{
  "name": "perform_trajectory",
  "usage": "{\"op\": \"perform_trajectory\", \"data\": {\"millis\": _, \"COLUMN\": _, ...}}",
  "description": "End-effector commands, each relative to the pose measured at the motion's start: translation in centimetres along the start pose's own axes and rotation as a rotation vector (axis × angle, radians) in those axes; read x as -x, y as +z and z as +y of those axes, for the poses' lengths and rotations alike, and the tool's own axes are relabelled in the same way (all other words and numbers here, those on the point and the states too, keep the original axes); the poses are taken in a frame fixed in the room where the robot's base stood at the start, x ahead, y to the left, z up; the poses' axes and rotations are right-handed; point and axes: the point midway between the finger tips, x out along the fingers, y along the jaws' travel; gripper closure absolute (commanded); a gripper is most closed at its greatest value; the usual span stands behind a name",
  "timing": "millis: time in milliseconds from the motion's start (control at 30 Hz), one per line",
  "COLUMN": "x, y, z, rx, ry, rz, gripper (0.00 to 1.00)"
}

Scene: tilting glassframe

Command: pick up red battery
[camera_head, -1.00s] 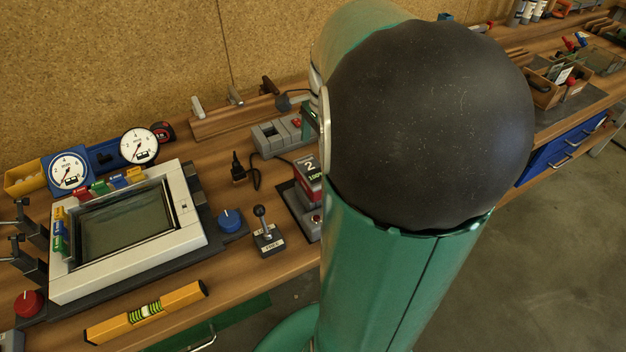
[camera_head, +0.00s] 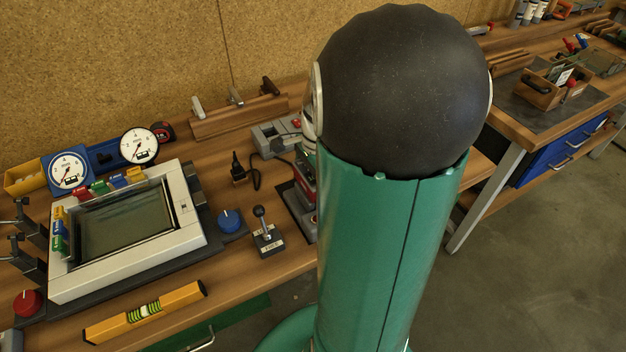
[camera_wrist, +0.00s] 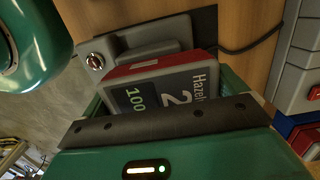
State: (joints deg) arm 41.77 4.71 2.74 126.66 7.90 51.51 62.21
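The red battery (camera_wrist: 160,85) has a dark grey face that reads "Hazel", "2" and "100" in the wrist view. It sits upright at a grey charger (camera_wrist: 110,50) with a red button. In the head view the battery (camera_head: 304,170) is partly hidden behind my arm. My gripper (camera_wrist: 165,100) is close over the battery in the wrist view, with green parts showing at both sides of it. Whether these press on the battery cannot be told.
A lever switch (camera_head: 264,232) and a blue knob (camera_head: 229,221) stand left of the charger. A framed screen (camera_head: 125,225) and a yellow spirit level (camera_head: 145,312) lie further left. A black plug (camera_head: 239,168) with its cable and a grey box (camera_head: 276,137) are behind.

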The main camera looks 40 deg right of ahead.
Motion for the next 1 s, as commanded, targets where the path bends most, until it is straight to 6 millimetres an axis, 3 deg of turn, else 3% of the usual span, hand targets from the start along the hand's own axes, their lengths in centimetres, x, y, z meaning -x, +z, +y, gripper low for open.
{"op": "perform_trajectory", "data": {"millis": 33, "x": 0.0, "y": 0.0, "z": 0.0, "rx": 0.0, "ry": 0.0, "rz": 0.0, "gripper": 0.14}}
{"op": "perform_trajectory", "data": {"millis": 167, "x": 0.1, "y": 0.0, "z": 0.0, "rx": 0.0, "ry": -0.001, "rz": 0.0, "gripper": 0.37}}
{"op": "perform_trajectory", "data": {"millis": 467, "x": 0.8, "y": 0.0, "z": -0.1, "rx": 0.001, "ry": -0.003, "rz": 0.002, "gripper": 0.37}}
{"op": "perform_trajectory", "data": {"millis": 800, "x": 7.0, "y": 0.8, "z": -0.1, "rx": 0.001, "ry": -0.004, "rz": 0.003, "gripper": 0.37}}
{"op": "perform_trajectory", "data": {"millis": 1000, "x": 9.6, "y": 1.1, "z": -0.1, "rx": 0.0, "ry": -0.002, "rz": 0.001, "gripper": 0.37}}
